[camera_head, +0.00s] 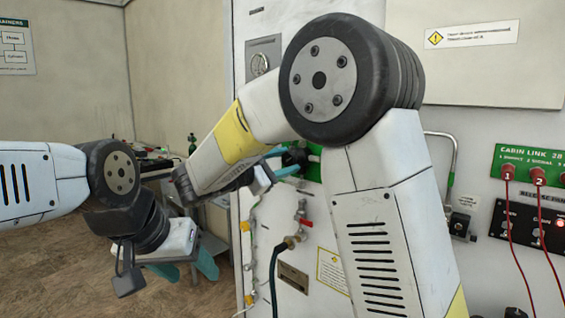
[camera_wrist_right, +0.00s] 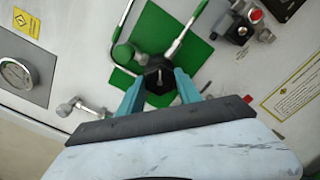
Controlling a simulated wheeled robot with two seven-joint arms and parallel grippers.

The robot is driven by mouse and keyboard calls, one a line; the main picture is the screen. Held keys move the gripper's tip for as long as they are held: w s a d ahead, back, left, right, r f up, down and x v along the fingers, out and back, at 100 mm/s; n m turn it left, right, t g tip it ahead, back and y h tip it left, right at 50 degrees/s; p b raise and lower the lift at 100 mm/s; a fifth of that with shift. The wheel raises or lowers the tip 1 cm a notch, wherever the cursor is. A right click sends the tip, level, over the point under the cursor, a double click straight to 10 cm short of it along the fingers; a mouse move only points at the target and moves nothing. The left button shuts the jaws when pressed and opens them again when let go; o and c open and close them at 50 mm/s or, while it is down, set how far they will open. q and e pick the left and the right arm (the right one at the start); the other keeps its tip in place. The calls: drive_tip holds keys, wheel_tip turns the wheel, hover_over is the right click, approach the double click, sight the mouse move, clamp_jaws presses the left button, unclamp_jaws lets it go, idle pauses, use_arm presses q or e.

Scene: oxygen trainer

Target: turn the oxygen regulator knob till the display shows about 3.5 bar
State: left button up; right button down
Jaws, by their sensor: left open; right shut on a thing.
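The regulator knob (camera_wrist_right: 158,76) is black with a pale pointer mark and sits on a green plate (camera_wrist_right: 160,32) in the right wrist view. My right gripper (camera_wrist_right: 158,88) has its teal fingers on either side of the knob and is shut on it. In the head view my right gripper (camera_head: 278,161) is at the panel, with its arm covering much of the panel. My left gripper (camera_head: 203,268) hangs open and empty at the lower left, away from the panel. I cannot see a readable bar display in either view.
Below the knob are valves with red handles (camera_head: 302,214) and a hose (camera_head: 274,270). Red cables (camera_head: 510,225) hang at the right. Open floor lies at the left.

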drive_tip(key=shift+m, duration=0.9)
drive_tip(key=c, duration=0.8)
unclamp_jaws()
drive_tip(key=shift+c, duration=0.2)
drive_tip(key=v, duration=0.8)
